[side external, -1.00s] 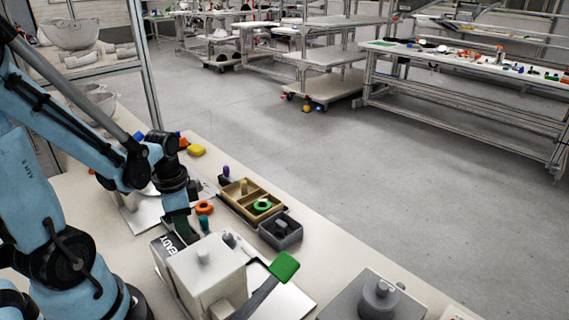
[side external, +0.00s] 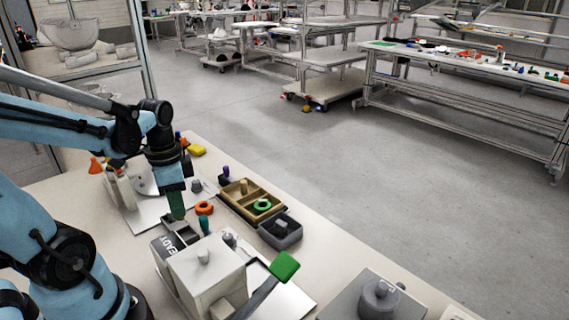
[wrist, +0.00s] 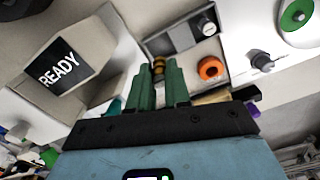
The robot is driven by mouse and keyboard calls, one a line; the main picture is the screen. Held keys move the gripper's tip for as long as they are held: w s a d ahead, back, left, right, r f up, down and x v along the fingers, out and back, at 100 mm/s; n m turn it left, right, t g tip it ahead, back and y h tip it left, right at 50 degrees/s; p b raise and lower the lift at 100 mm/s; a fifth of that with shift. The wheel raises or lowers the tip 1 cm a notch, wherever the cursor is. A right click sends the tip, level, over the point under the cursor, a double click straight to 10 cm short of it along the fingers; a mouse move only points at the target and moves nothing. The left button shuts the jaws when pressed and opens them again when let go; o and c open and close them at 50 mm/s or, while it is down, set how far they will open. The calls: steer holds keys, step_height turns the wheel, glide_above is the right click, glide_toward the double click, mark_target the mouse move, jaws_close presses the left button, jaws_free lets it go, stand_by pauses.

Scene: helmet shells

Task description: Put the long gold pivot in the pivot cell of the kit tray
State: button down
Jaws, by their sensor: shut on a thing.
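My gripper (wrist: 158,72) has green fingers, shut on the gold pivot (wrist: 159,64), a small banded gold piece between the fingertips in the wrist view. In the side view my gripper (side external: 177,214) points down just above the grey divided bin (side external: 186,233), and I cannot make out the pivot there. The tan wooden tray with cells (side external: 231,206), which looks like the kit tray, stands to the right of my gripper. It has a green ring (side external: 263,205) in one cell and an upright tan peg (side external: 244,186) in another.
An orange ring (side external: 204,208) and a teal peg (side external: 204,224) stand close to my gripper. A purple peg (side external: 226,171) is behind the wooden tray, and a dark grey box (side external: 281,242) beside it. A READY block (side external: 168,250) and a large pale fixture (side external: 207,272) are in front.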

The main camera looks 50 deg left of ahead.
mark_target(251, 188)
steer(key=shift+r, duration=1.9)
steer(key=w+d+r+m, duration=0.2)
steer(key=w+d+m, duration=0.75)
steer(key=w, duration=0.65)
steer(key=shift+n, duration=0.65)
steer(key=w+a+f, duration=0.1)
steer(key=a+f, duration=0.1)
steer(key=a, duration=0.1)
steer(key=a+f, duration=0.2)
steer(key=a, duration=0.1)
steer(key=w+a+f, duration=0.1)
steer(key=a+f, duration=0.2)
steer(key=shift+w, duration=0.35)
steer(key=shift+f, duration=1.95)
steer(key=shift+f, duration=0.2)
steer(key=c, duration=1.1)
jaws_free()
steer(key=shift+f, duration=0.1)
